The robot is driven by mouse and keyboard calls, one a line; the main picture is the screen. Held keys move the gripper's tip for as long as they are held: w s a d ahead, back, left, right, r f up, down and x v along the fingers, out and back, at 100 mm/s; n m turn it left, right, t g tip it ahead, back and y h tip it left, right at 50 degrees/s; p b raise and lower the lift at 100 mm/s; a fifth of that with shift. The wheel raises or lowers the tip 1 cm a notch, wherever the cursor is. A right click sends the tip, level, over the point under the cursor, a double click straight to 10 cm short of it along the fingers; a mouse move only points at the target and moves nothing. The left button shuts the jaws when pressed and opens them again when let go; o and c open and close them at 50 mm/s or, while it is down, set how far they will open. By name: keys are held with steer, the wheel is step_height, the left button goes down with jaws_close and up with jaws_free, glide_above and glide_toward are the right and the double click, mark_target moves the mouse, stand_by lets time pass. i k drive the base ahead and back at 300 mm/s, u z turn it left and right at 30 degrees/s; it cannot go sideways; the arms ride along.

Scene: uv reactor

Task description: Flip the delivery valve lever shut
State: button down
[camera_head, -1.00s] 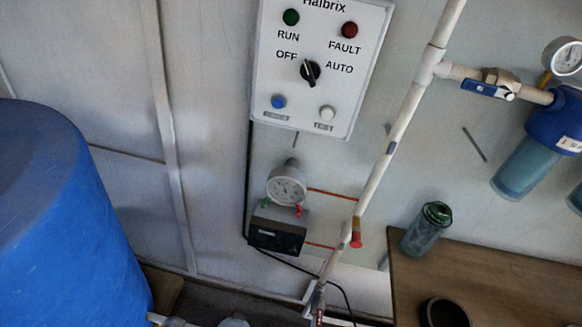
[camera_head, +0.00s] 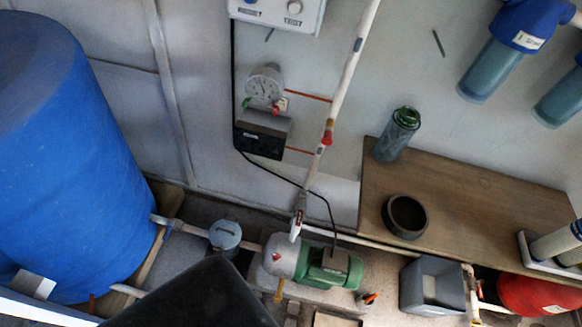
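A vertical white delivery pipe (camera_head: 350,70) runs down the wall to the green and grey pump (camera_head: 310,265). Just above the pump, a valve with a small white and red lever (camera_head: 296,224) sits on this pipe. The lever looks roughly in line with the pipe, but it is small and its exact angle is hard to tell. A second red fitting (camera_head: 327,138) sits higher on the pipe. No gripper fingers show. A plain black shape at the bottom edge, left of centre, hides some floor; I cannot tell which part it is.
A large blue tank (camera_head: 70,160) stands at left. A grey strainer (camera_head: 225,236) lies between tank and pump. A wooden bench (camera_head: 480,215) at right holds a bottle (camera_head: 397,135) and a black ring (camera_head: 405,216). A grey bin (camera_head: 432,285) and red vessel (camera_head: 540,293) are at lower right.

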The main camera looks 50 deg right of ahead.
mark_target(299, 218)
steer(key=z, duration=2.6)
steer(key=k, duration=1)
steer(key=u, duration=1.4)
steer(key=i, duration=1)
steer(key=u, duration=0.05)
